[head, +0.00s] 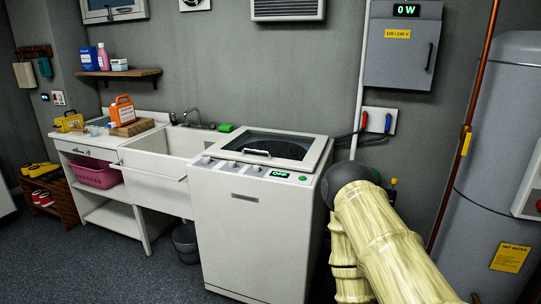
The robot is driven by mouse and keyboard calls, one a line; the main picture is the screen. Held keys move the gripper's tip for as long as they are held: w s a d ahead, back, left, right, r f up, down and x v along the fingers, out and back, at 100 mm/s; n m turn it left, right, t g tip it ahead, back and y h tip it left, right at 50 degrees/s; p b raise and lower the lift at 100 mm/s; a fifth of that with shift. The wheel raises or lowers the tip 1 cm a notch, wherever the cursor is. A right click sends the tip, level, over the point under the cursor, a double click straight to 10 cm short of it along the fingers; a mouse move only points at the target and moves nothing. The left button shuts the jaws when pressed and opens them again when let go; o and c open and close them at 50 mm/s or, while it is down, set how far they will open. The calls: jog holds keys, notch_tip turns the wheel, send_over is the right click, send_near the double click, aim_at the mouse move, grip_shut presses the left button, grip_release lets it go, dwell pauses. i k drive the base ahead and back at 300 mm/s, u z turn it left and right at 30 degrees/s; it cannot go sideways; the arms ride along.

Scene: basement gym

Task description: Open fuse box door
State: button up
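The fuse box (385,68) is a grey metal box on the back wall at the upper right of the head view. Its door looks shut. A dark vertical handle (430,57) is on the right side of its front. A display (406,10) at its top reads 0 W, and a yellow label reads 120/240 V. My arm, with a pale, bamboo-like surface, rises from the lower right, below the box and apart from it. My gripper does not show in this view.
A white washing machine (247,228) stands below and left of the box. A copper pipe (465,130) and a large grey water tank (490,150) stand to its right. Floor is open at the front left.

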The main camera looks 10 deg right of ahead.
aim_at(401, 53)
jog(key=z, duration=0.35)
jog(key=i, duration=1.7)
jog(key=z, duration=0.55)
